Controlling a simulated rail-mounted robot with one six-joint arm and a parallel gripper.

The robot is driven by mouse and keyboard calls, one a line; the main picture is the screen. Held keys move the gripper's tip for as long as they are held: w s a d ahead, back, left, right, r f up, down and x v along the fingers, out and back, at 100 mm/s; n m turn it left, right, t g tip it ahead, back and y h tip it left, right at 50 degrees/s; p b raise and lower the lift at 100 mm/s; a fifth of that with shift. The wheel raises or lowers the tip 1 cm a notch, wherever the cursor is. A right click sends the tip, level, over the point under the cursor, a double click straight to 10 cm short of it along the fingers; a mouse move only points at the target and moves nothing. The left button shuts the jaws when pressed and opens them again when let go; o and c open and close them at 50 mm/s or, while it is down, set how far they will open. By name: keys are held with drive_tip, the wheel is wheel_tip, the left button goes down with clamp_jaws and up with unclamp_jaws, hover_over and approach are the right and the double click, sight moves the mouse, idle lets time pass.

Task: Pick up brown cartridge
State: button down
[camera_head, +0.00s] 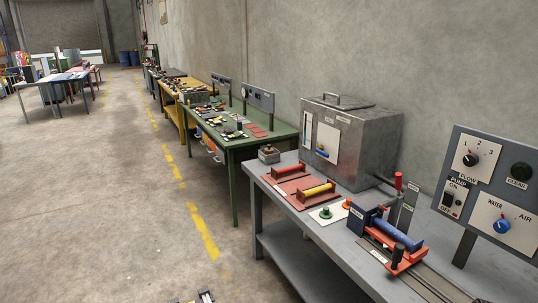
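I cannot make out a cartridge that is clearly brown. A red cylinder (288,170) and a yellow cylinder (317,190) lie in small holders on reddish-brown plates on the grey workbench (259,178). A blue cylinder (397,234) lies in an orange-red holder nearer to me on the same bench. Only a small dark part of my gripper (192,299) shows at the bottom edge, over the floor and left of the bench. It is apart from all the cylinders. Most of it is cut off, so its opening is unclear.
A grey metal box (350,140) stands at the back of the bench. A control panel (494,186) stands at the right. A white plate with a green knob (325,212) lies before the box. A green table (232,151) stands beyond.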

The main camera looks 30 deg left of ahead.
idle(0.4)
drive_tip(key=shift+c, duration=2.4)
unclamp_jaws()
